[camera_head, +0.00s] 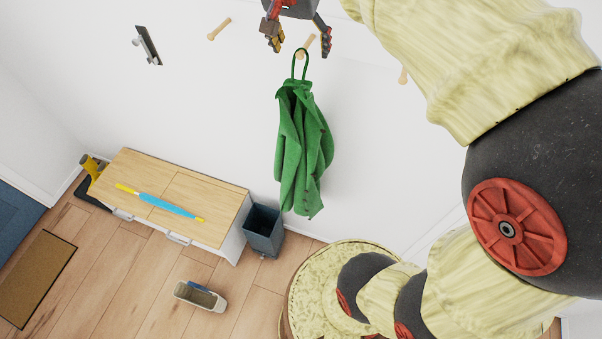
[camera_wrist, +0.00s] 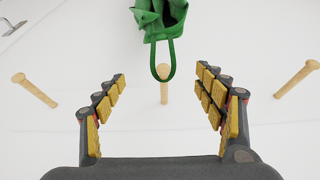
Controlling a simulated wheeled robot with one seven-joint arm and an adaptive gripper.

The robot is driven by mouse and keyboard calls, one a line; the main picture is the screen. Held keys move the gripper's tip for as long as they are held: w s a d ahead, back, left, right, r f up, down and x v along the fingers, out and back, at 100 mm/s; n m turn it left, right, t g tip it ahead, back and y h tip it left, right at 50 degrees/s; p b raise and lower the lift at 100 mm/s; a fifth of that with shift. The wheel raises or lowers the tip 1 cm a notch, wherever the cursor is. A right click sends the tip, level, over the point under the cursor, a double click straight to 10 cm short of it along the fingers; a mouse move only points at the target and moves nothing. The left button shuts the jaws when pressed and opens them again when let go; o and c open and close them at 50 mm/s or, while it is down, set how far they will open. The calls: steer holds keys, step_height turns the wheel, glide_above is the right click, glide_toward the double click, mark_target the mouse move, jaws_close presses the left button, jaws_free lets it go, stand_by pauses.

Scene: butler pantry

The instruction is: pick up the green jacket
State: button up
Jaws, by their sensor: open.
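The green jacket (camera_head: 303,150) hangs by its loop from a wooden wall peg (camera_head: 307,45) in the head view. In the wrist view the jacket (camera_wrist: 160,16) is at the top, and its loop hangs around the middle peg (camera_wrist: 164,88). My gripper (camera_head: 300,40) is at the top of the head view, close to the peg and the loop. In the wrist view my gripper (camera_wrist: 163,88) is open, with one finger on each side of the peg and loop. Nothing is between the fingers in a grip.
Other wooden pegs (camera_head: 219,29) stick out from the white wall on both sides. A metal wall fitting (camera_head: 148,46) is at upper left. Below stand a wooden-topped cabinet (camera_head: 215,190) with a blue-and-yellow umbrella (camera_head: 165,204) on it, and a grey bin (camera_head: 264,230). My arm fills the right side.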

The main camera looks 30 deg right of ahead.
mark_target(302, 59)
steer(key=x, duration=0.2)
steer(key=p+x, duration=0.1)
steer(key=x, duration=0.3)
steer(key=shift+w+f, duration=0.25)
steer(key=shift+w, duration=0.15)
steer(key=shift+s, duration=0.1)
steer(key=shift+c, duration=0.9)
jaws_close()
steer(key=shift+r, duration=0.1)
